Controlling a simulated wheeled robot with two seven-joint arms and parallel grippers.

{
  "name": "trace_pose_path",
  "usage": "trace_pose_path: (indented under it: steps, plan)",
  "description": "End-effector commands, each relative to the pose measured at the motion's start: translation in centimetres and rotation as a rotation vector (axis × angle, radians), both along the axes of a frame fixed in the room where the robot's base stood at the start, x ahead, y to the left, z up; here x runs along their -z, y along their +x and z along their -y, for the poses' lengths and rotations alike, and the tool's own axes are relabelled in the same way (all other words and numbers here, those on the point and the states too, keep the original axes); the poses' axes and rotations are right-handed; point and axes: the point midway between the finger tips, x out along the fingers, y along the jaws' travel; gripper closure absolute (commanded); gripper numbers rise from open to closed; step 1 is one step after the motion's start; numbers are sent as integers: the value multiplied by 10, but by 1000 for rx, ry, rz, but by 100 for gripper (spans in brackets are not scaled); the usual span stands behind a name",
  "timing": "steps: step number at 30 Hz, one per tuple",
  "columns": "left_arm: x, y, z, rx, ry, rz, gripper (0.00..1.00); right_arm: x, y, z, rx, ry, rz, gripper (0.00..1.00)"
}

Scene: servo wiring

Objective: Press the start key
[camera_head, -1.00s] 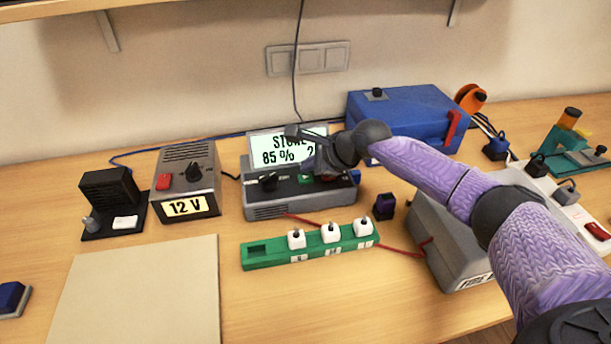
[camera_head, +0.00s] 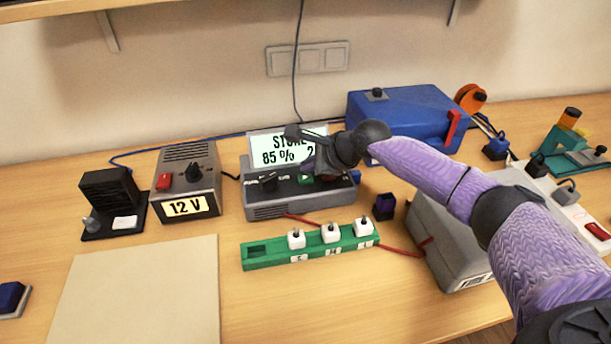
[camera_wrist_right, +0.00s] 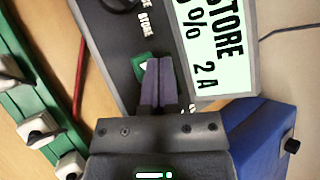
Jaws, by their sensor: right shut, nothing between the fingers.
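The start key, a green key with a white triangle, shows in the wrist view (camera_wrist_right: 140,66) on the dark panel of the grey device (camera_head: 270,209). In the head view a bit of green (camera_head: 305,179) shows below my gripper. My right gripper (camera_wrist_right: 158,66) is shut and empty, its fingertips right over the key and covering part of it. I cannot tell whether they touch it. In the head view the right gripper (camera_head: 308,164) is small and partly hidden by its own wrist. The device's display (camera_head: 275,150) reads STORE and 85 %. My left gripper is not in view.
A green rack (camera_head: 262,262) with several white plugs stands in front of the device. A 12 V supply (camera_head: 187,178) is to its left, a blue box (camera_head: 405,115) behind right, and a grey box (camera_head: 445,240) lies under my right arm. A pale mat (camera_head: 140,295) is clear.

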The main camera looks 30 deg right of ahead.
Motion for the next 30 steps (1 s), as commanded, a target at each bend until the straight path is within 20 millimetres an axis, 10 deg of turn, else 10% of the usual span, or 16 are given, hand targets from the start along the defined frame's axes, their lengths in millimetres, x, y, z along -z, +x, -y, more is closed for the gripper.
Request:
trace_pose_path:
  steps: [30]
  plan:
    - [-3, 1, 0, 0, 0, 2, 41, 13, 0, 0, 0, 0, 0, 100]
